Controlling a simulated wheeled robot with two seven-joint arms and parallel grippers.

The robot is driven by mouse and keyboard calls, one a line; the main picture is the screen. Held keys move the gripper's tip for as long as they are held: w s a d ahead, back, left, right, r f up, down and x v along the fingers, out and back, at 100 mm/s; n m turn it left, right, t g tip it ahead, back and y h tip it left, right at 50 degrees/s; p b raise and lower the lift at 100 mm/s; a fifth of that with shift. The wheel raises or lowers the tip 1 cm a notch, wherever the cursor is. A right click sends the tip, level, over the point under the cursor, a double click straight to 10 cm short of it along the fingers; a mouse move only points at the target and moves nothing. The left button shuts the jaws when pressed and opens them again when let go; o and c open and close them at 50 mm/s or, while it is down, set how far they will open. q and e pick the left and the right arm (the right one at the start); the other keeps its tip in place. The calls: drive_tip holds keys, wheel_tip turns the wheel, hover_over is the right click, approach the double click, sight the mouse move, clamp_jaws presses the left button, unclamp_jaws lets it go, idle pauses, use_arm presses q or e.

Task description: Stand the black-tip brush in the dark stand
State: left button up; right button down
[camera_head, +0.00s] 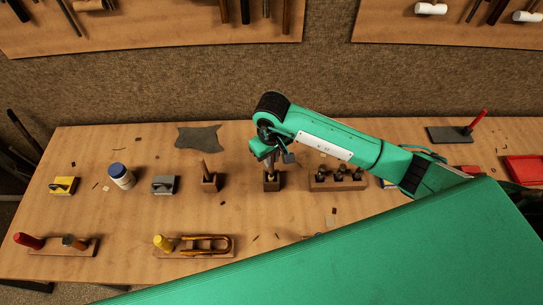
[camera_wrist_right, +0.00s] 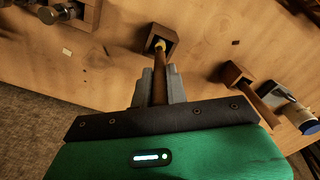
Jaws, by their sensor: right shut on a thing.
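My right gripper (camera_head: 268,156) is shut on a slim brown brush handle (camera_wrist_right: 160,78), directly above a dark brown block stand (camera_head: 272,183). In the right wrist view the gripper's grey fingers (camera_wrist_right: 159,88) clasp the handle from both sides. The handle's yellowish end (camera_wrist_right: 159,45) is at the opening of the stand (camera_wrist_right: 162,36); how deep it sits I cannot tell. No black tip is clearly visible on it. A second brown block stand (camera_head: 210,186) to the left has a light brown handle (camera_head: 205,169) standing in it. My left gripper is out of view.
A block with several dark-topped pieces (camera_head: 338,182) stands close right of the stand. A white jar with a blue lid (camera_head: 121,177), a grey block (camera_head: 163,185) and a yellow block (camera_head: 64,186) are at left. A wooden tray (camera_head: 190,251) lies in front. A green part of mine covers the lower right.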

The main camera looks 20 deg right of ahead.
drive_tip(key=shift+f, duration=0.5)
drive_tip(key=shift+f, duration=0.15)
drive_tip(key=c, duration=1.4)
unclamp_jaws()
